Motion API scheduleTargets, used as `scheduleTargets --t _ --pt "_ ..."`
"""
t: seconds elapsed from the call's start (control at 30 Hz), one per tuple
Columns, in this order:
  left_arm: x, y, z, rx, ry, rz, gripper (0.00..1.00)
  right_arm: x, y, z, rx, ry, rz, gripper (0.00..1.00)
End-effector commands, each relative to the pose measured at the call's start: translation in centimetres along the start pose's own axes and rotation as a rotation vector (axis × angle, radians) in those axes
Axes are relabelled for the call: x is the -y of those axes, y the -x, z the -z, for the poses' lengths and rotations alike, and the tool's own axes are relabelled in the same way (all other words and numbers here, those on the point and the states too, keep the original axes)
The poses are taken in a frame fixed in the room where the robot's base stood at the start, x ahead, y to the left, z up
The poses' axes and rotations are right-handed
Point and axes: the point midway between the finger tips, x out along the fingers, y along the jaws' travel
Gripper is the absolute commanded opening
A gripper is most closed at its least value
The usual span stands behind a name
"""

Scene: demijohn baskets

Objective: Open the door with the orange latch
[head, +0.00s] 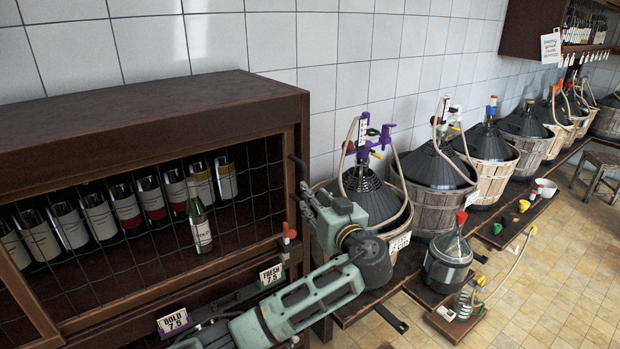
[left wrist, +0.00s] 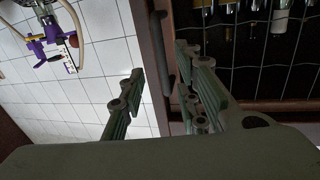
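The dark wooden cabinet (head: 130,115) has a wire-mesh door (head: 262,190) that looks closed, with bottles behind it. The orange latch (head: 288,233) sits low on the cabinet's right post, below my gripper's fingers. A dark bar handle (head: 298,163) stands on the door's right edge, and it shows in the left wrist view (left wrist: 162,45) as well. My left gripper (head: 304,200) is at this edge, its fingers apart. In the left wrist view my gripper (left wrist: 158,88) has the bar in the gap between its fingers; contact cannot be told. My right gripper is out of view.
Wicker-covered demijohns (head: 435,170) stand on a low dark bench right of the cabinet. A smaller glass jar (head: 449,258) stands in front. Price signs (head: 271,275) are on the cabinet's front ledge. Tiled floor (head: 560,270) is free at the right.

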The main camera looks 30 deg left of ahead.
Motion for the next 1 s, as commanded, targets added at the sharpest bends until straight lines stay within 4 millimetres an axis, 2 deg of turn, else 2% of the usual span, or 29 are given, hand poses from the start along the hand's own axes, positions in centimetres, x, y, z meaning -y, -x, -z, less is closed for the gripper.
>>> scheduleTargets --t 0.03,0.13,0.6,1.0 --pt "0.2 0.2 1.2 -0.017 0.028 0.009 0.30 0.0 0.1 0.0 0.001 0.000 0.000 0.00" --pt "0.5 -0.2 2.1 -0.030 0.049 0.021 0.30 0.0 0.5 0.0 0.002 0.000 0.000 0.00" --pt "0.6 -6.7 2.3 -0.029 0.046 0.020 0.30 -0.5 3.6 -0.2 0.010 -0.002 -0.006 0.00" --pt "0.6 -7.5 2.0 -0.026 0.047 0.017 0.29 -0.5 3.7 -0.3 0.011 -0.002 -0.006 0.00"
